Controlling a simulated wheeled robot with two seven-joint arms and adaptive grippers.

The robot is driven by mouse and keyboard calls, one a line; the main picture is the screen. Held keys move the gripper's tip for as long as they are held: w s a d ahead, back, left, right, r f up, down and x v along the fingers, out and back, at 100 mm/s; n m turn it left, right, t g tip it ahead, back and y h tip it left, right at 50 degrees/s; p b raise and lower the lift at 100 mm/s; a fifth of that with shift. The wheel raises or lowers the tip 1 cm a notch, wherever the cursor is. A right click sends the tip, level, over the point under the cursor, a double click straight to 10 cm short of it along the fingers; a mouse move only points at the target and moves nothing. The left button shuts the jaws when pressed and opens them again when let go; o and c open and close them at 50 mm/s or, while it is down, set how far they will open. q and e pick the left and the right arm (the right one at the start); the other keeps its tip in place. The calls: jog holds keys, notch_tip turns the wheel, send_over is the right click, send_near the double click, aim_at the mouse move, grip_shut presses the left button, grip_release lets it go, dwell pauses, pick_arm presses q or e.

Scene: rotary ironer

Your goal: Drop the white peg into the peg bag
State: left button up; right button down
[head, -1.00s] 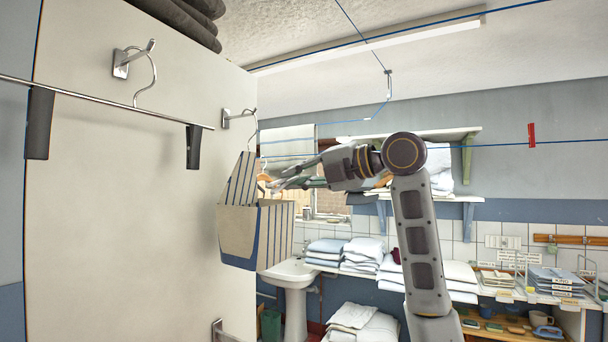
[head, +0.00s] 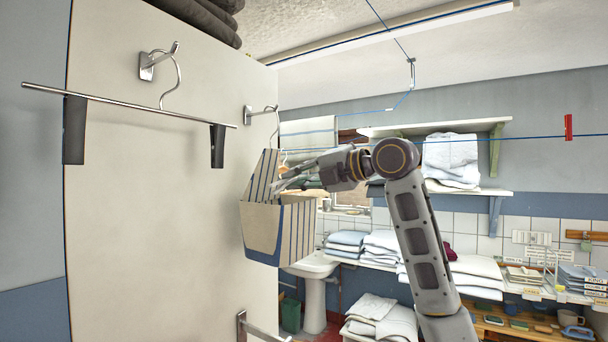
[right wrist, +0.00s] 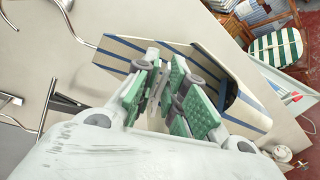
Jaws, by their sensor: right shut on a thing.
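The peg bag (head: 262,228), cream with blue stripes, hangs by a wire hanger from a hook on the white panel. My right gripper (head: 275,188) is at the bag's opening, its fingertips partly in front of the striped back. In the right wrist view, its green-padded fingers (right wrist: 160,78) are close together over the striped bag (right wrist: 215,65), with the dark opening to their right. A thin pale piece, likely the white peg (right wrist: 156,90), shows between the pads, mostly hidden. My left gripper is out of view.
An empty trouser hanger (head: 130,103) hangs on the white panel (head: 160,220) left of the bag. A blue clothesline with a red peg (head: 568,127) crosses at right. A sink (head: 313,268) and shelves of folded linen stand behind.

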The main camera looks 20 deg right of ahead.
jog(key=shift+w+a+f, duration=0.1)
jog(key=shift+w+f, duration=0.05)
jog(key=shift+f, duration=0.3)
dwell(0.4)
jog(key=c, duration=1)
grip_release()
jog(key=shift+o, duration=0.4)
jog(key=shift+a, duration=0.15)
jog(key=shift+f, duration=0.15)
jog(key=shift+c, duration=0.2)
